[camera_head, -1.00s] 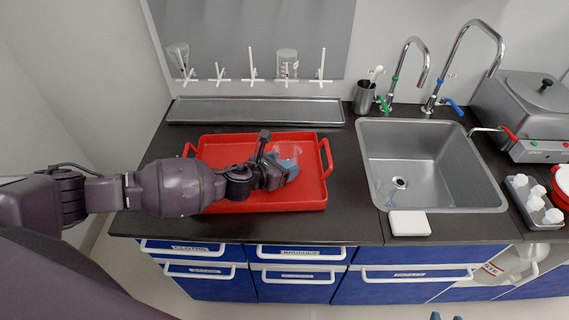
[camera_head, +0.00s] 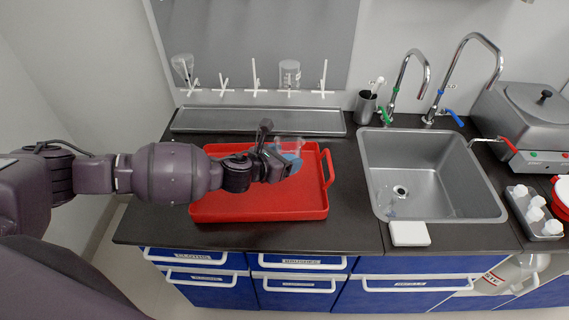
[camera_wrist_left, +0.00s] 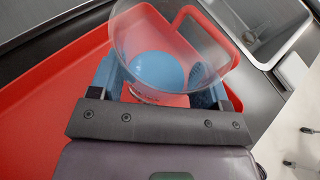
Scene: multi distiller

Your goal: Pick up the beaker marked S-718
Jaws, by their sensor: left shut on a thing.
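My left gripper (camera_head: 286,160) is shut on a clear beaker over the right part of the red tray (camera_head: 262,206). In the left wrist view the beaker (camera_wrist_left: 172,42) sits between the blue finger pads of my left gripper (camera_wrist_left: 160,88), its wide open rim toward the top of the picture. Dark print shows low on the beaker wall, too small to read, so I cannot confirm the marking. In the head view the beaker is mostly hidden by the gripper, with only a faint clear part showing. My right gripper is not in view.
A drying rack with white pegs holds a flask (camera_head: 181,68) and another beaker (camera_head: 290,74) above a grey drip tray (camera_head: 258,120). A sink (camera_head: 425,170) with two taps lies to the right. A white block (camera_head: 409,233) lies by its front edge.

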